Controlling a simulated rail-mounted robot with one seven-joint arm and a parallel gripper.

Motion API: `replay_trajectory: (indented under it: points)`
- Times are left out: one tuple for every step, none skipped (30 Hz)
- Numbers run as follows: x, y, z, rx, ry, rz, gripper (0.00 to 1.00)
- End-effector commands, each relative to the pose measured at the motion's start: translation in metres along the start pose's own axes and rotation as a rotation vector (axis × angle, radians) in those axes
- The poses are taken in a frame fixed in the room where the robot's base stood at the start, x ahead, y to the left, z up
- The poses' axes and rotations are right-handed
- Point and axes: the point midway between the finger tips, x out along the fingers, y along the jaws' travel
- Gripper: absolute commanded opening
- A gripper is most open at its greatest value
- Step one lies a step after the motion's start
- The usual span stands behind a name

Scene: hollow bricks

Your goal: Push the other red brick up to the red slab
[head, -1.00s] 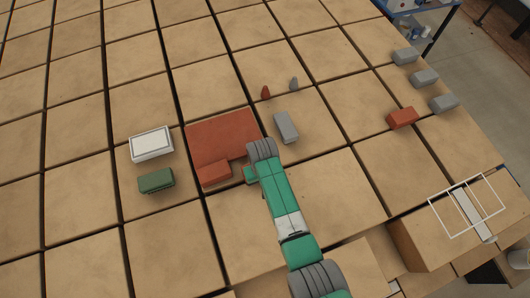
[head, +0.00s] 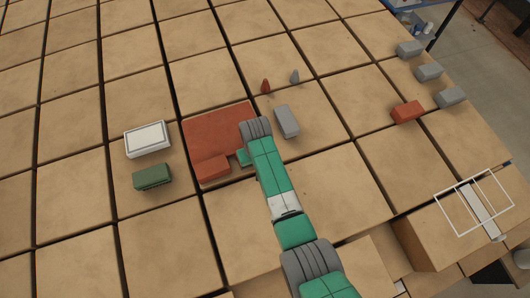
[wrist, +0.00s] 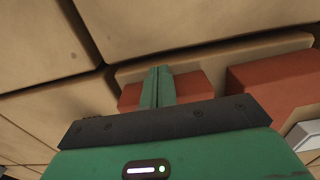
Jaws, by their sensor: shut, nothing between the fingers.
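The red slab (head: 218,125) lies flat in the middle of the head view. A red brick (head: 212,167) lies at its near left edge; I cannot tell if they touch. Another red brick (head: 407,112) lies far to the right, apart from the slab. My gripper (head: 243,158) is shut and empty, low beside the right end of the near brick, by the slab's near right corner. In the wrist view its closed fingers (wrist: 157,85) stand in front of a red brick (wrist: 190,87), with a larger red surface (wrist: 275,82) to the right. My wrist hides part of the slab's right side.
A white box (head: 148,139) and a green brick (head: 152,177) stand left of the slab. A grey brick (head: 286,121) lies close to my wrist on the right. Two small upright pieces, red (head: 265,86) and grey (head: 295,76), stand behind. Dark gaps divide the tan surface.

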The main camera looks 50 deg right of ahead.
Motion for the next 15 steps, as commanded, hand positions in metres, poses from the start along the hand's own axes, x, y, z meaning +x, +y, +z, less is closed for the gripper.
replay_trajectory:
  points:
    - [-0.002,0.000,0.001,0.000,0.000,0.000,0.00]
    - [-0.002,0.000,0.002,0.000,-0.001,0.000,0.00]
    - [-0.002,0.000,0.003,0.000,0.000,0.000,0.00]
    - [-0.003,0.000,0.004,0.000,0.000,0.000,0.00]
    - [-0.003,0.001,0.005,0.000,0.000,0.000,0.00]
    - [-0.003,0.001,0.007,0.000,0.000,0.000,0.00]
    - [-0.003,0.001,0.008,0.000,0.000,0.000,0.00]
    - [-0.003,0.001,0.009,0.000,0.000,0.000,0.00]
    - [-0.003,0.001,0.011,0.000,-0.001,0.000,0.00]
    - [-0.003,0.001,0.013,0.000,-0.001,0.000,0.00]
    - [-0.003,0.001,0.013,0.000,-0.001,0.000,0.00]
    - [-0.002,0.001,0.014,0.000,-0.001,0.000,0.00]
    - [-0.002,0.001,0.015,0.000,-0.001,0.000,0.00]
    - [-0.001,0.001,0.015,0.000,0.000,0.000,0.00]
    - [-0.001,0.001,0.015,0.000,0.000,0.000,0.00]
